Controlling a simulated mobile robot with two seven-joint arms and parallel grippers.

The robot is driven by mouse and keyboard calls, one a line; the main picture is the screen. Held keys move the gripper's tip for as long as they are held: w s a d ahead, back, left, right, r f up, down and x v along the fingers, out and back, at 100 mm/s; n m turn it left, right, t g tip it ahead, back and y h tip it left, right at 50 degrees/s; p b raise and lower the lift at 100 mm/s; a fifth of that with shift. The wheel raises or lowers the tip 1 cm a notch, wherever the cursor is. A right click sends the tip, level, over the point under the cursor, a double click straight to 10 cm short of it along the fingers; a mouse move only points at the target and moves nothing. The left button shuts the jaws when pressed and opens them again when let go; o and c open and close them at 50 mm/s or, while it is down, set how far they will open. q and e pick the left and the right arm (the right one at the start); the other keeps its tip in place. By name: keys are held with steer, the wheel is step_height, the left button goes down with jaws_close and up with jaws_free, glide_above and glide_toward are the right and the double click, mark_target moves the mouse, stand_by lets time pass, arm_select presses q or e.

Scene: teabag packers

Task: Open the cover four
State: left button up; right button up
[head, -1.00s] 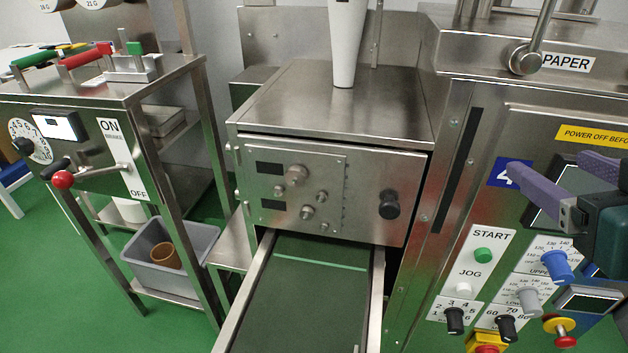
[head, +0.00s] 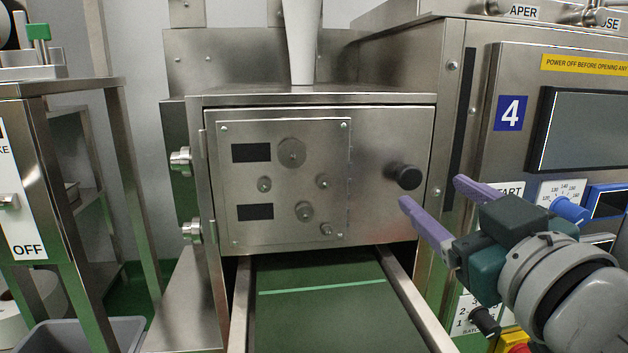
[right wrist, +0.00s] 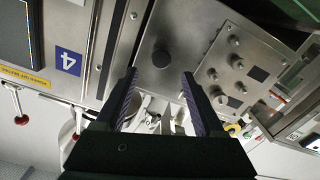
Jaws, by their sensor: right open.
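The metal cover (head: 385,135) is the front door of the steel box beside the blue label 4 (head: 511,113). It looks closed, with hinges on its left edge and a black knob (head: 404,176) near its right edge. My right gripper (head: 432,192) is open and empty, its purple fingers pointing at the knob from the lower right, apart from it. In the right wrist view the knob (right wrist: 161,58) lies ahead, between and beyond the open fingers (right wrist: 160,82). My left gripper is in neither current view.
A conveyor belt (head: 320,315) with metal rails runs out below the cover. The control panel with a dark screen (head: 585,130) and dials stands at the right. A steel frame (head: 62,190) with an OFF label stands at the left. Space before the cover is free.

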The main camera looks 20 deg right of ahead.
mark_target(412, 178)
steer(key=x, duration=0.6)
steer(key=shift+w, duration=0.1)
jaws_close()
stand_by(0.4)
stand_by(0.9)
